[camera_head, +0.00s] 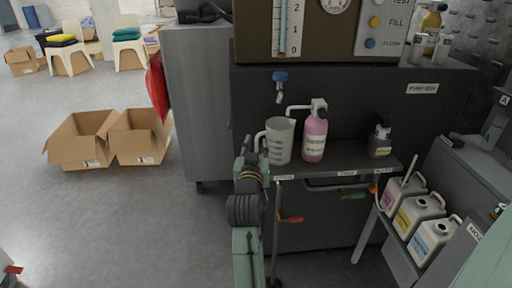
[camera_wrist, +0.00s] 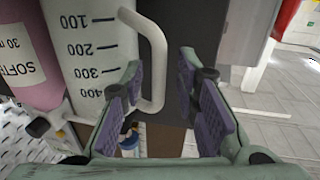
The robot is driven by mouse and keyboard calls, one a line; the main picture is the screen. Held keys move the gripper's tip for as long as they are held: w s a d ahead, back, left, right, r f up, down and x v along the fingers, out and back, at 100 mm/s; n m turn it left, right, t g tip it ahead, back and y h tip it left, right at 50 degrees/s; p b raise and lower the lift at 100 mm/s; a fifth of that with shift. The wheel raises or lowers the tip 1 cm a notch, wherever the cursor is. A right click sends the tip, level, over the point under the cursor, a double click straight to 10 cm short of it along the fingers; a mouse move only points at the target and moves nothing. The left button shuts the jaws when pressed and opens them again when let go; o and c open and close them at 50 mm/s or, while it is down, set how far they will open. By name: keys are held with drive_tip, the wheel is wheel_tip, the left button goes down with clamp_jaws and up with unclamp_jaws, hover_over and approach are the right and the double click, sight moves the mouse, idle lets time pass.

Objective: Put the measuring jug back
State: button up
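The measuring jug (camera_head: 281,142) is pale and translucent and stands upright at the left end of the small dark shelf (camera_head: 338,163), beside a pink pump bottle (camera_head: 315,137). Its handle faces left, toward my gripper (camera_head: 251,150). In the wrist view the jug (camera_wrist: 92,45) appears upside down, with its scale marks showing. The upright bar of its handle (camera_wrist: 157,60) lies between the two purple-padded fingers of my gripper (camera_wrist: 163,85), nearer the left finger. A gap shows between the handle and the right finger. My gripper is open. Its contact with the handle is unclear.
A dark pump bottle (camera_head: 381,138) stands at the shelf's right end. A blue tap (camera_head: 280,80) is on the machine above the jug. Several labelled canisters (camera_head: 418,213) stand at lower right. Open cardboard boxes (camera_head: 139,137) lie on the floor at left.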

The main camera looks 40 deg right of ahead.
drive_tip(key=shift+r, duration=0.25)
drive_tip(key=shift+s+a+f, duration=0.1)
drive_tip(key=shift+s+a, duration=0.05)
drive_tip(key=shift+s, duration=0.1)
drive_tip(key=b+v, duration=0.1)
drive_tip(key=v, duration=1)
drive_tip(key=shift+a+b, duration=0.2)
drive_tip(key=shift+b, duration=0.15)
drive_tip(key=shift+s, duration=0.1)
